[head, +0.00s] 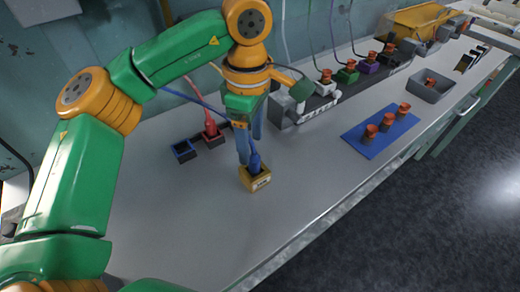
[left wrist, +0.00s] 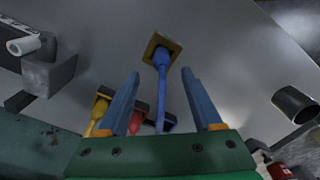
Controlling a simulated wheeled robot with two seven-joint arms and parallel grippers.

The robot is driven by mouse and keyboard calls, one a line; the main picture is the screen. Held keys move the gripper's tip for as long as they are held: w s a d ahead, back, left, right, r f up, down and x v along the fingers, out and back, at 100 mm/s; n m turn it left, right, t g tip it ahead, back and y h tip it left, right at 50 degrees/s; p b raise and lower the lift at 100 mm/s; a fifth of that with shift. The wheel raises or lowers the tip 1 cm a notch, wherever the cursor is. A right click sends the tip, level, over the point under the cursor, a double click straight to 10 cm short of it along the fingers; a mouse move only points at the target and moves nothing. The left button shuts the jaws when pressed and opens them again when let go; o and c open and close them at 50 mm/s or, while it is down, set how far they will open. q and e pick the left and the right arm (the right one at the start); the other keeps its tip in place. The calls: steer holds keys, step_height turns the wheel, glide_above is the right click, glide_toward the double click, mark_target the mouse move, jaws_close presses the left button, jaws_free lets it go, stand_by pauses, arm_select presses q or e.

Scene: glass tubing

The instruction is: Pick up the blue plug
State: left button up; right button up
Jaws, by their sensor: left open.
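The blue plug (head: 254,161) stands upright in a small yellow box-like holder (head: 257,183) on the grey bench, its cable rising from its top. My left gripper (head: 249,150) is just above it, pointing down, its blue fingers open. In the left wrist view the blue plug (left wrist: 161,61) and its cable lie between the two spread fingers (left wrist: 160,72), with a gap on each side. The holder (left wrist: 154,43) shows beyond the fingertips. My right gripper is not in view.
A red plug (head: 211,131) sits in a dark socket left of the gripper, beside an empty blue-rimmed socket (head: 182,151). A blue mat (head: 366,148) with three orange-brown pieces lies right. A grey bin (head: 432,90) stands farther back. Bench around the holder is clear.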

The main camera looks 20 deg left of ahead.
mark_target(254, 154)
arm_select(q)
steer(key=f, duration=0.1)
steer(key=s, duration=0.1)
steer(key=f, duration=0.1)
steer(key=shift+s+d+f+p, duration=0.15)
steer(key=shift+d+f+p, duration=0.2)
steer(key=shift+p, duration=0.05)
steer(key=shift+w+f, duration=0.2)
steer(key=shift+f, duration=0.35)
steer(key=shift+w+f, duration=0.2)
steer(key=shift+f, duration=0.35)
steer(key=shift+w, duration=0.15)
jaws_close()
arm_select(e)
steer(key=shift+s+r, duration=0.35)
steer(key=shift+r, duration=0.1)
arm_select(q)
steer(key=shift+r, duration=0.15)
